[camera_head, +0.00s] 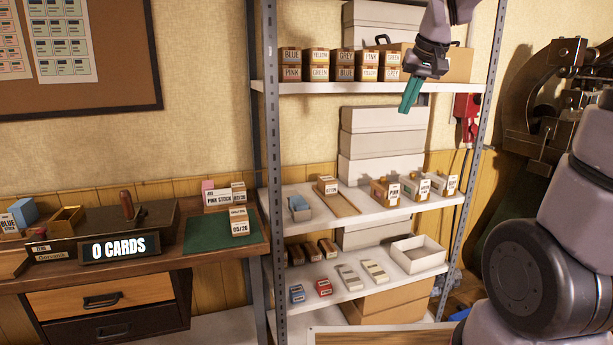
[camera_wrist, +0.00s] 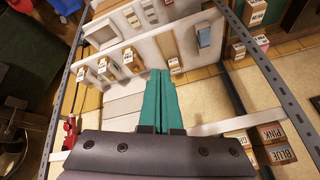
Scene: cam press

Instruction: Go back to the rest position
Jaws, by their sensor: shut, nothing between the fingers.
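My gripper (camera_head: 411,96) has green fingers and is shut and empty. In the head view it hangs in front of the shelf unit's upper right part, with its fingertips pointing down just below the top visible shelf (camera_head: 350,87). In the wrist view the two green fingers (camera_wrist: 160,75) lie side by side with nothing held between them. The shelf's lower boards and boxes show beyond the fingertips.
Labelled card boxes (camera_head: 342,65) stand on the upper shelf. The middle shelf (camera_head: 350,208) holds several small boxes. An open white tray (camera_head: 419,254) is lower right. A desk (camera_head: 130,260) with a "0 CARDS" sign (camera_head: 119,247) stands left; a dark machine (camera_head: 550,110) is right.

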